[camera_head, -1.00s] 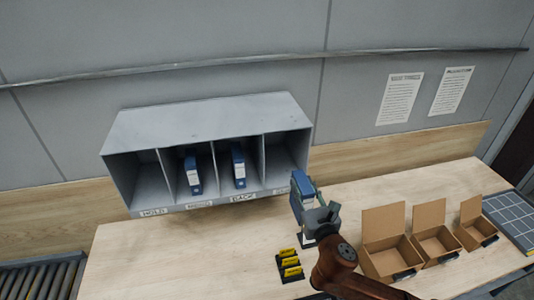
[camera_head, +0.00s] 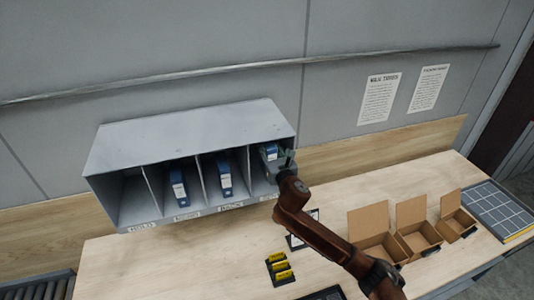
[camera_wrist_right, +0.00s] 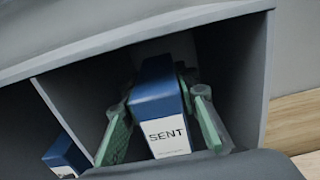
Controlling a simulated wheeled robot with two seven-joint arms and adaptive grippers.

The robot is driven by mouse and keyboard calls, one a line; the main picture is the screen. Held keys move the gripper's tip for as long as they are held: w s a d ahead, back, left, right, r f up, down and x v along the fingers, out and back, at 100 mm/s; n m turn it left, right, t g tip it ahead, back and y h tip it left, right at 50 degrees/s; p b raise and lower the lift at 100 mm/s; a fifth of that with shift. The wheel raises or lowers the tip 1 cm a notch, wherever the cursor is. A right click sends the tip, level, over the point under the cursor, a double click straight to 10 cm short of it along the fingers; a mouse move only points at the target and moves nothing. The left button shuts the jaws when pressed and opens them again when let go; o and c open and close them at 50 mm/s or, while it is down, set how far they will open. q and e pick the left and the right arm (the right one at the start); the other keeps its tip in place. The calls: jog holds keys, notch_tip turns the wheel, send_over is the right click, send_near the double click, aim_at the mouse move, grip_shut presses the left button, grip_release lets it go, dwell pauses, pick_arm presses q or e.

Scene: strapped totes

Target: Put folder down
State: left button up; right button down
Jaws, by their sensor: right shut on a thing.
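A blue folder (camera_head: 269,152) is inside the far right compartment of the grey shelf unit (camera_head: 190,135). In the right wrist view the folder (camera_wrist_right: 160,105) has a white label reading SENT and stands nearly upright, slightly tilted in the picture. My right gripper (camera_head: 281,160) reaches into that compartment, its green fingers (camera_wrist_right: 162,103) on both sides of the folder, shut on it. Whether the folder's base rests on the compartment floor is hidden. My left gripper is not in view.
Blue folders stand in the two middle compartments (camera_head: 178,186) (camera_head: 224,176); the far left one is empty. A divider (camera_wrist_right: 65,112) and a side wall (camera_wrist_right: 250,85) flank the held folder. Open cardboard boxes (camera_head: 375,248) and a yellow-labelled black holder (camera_head: 280,268) are on the table.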

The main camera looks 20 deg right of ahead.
jog(key=w+f, duration=0.2)
jog(key=f, duration=0.1)
jog(key=shift+w+f+p, duration=0.1)
jog(key=shift+w+p, duration=0.1)
jog(key=shift+p, duration=0.15)
notch_tip(320, 180, down, 3)
jog(key=shift+r, duration=0.15)
jog(key=shift+w+a+f+p, duration=0.1)
jog(key=shift+w+f+p, duration=0.15)
jog(key=shift+f+p, duration=0.2)
jog(key=shift+f, duration=0.2)
jog(key=c, duration=2)
grip_release()
jog(key=shift+f, duration=0.15)
jog(key=o, duration=0.5)
